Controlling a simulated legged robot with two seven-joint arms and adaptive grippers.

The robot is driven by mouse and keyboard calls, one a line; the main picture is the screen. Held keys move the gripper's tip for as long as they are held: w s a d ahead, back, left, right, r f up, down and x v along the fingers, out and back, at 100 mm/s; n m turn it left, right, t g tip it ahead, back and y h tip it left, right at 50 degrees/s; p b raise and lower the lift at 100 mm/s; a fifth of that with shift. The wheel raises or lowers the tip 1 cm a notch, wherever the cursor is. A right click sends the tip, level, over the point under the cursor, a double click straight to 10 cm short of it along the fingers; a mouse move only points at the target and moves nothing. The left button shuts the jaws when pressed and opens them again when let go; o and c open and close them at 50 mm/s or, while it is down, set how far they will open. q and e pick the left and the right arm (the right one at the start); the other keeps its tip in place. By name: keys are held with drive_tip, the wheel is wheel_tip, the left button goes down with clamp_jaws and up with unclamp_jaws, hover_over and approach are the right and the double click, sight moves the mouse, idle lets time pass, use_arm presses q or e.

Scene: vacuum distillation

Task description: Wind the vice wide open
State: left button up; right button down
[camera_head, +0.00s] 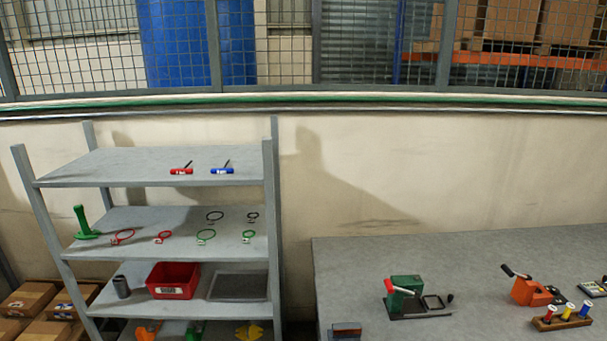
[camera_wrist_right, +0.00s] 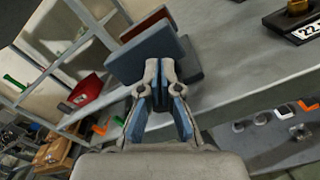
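A green device with a red lever (camera_head: 405,290) stands on a black base on the grey bench in the head view. An orange device with a black handle (camera_head: 530,288) stands farther right. I cannot tell which is the vice, or how wide its jaws are. My right gripper (camera_wrist_right: 161,66) shows in the wrist view, its fingertips close together. A dark blue plate (camera_wrist_right: 142,48) appears just beyond the fingertips. I cannot tell whether they touch it. My left gripper is in no view.
The grey bench (camera_head: 370,258) has free room left of the green device. A rack of vials (camera_head: 562,318) stands at the right. A blue and brown item (camera_head: 346,330) sits near the bottom edge. A shelf unit (camera_head: 160,165) stands left, with a gap before the bench.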

drive_tip(key=s, duration=0.2)
drive_tip(key=s+p, duration=0.1)
drive_tip(key=s, duration=0.2)
drive_tip(key=shift+s+d+r, duration=0.25)
drive_tip(key=shift+s+r, duration=0.05)
drive_tip(key=shift+s, duration=0.1)
